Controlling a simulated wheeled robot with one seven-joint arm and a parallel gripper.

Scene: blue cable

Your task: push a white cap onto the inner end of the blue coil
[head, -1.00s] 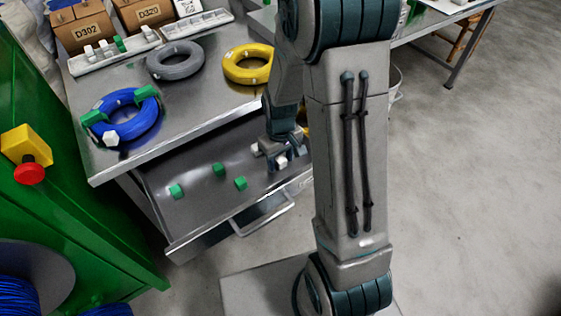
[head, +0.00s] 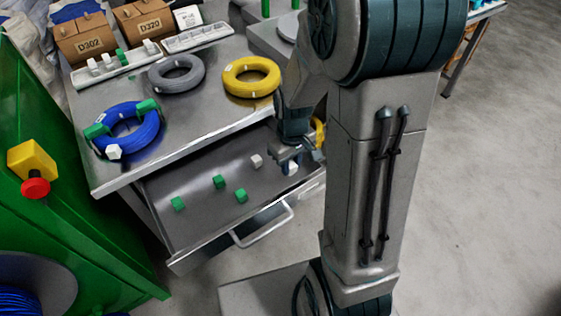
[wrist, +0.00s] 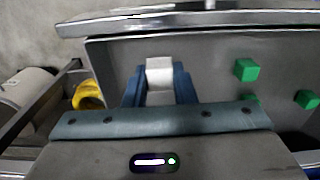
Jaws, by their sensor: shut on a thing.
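My gripper (head: 289,163) is over the right part of the open drawer, shut on a white cap (head: 292,168). In the wrist view the held white cap (wrist: 159,73) shows between the two blue-grey fingers (wrist: 159,88). The blue coil (head: 150,131) lies on the metal table, left of the drawer and well apart from my gripper. Two green pieces (head: 96,130) sit on the coil, and another white cap (head: 113,152) is at its near-left edge. Its inner end cannot be made out. A loose white cap (head: 256,160) lies in the drawer, left of my gripper.
The drawer (head: 205,215) holds several green blocks (head: 219,182). Grey (head: 160,78) and yellow (head: 236,86) coils lie on the table. A tray of white and green pieces (head: 85,78) stands behind. A green cabinet (head: 70,215) borders the left. Bare table lies right of the blue coil.

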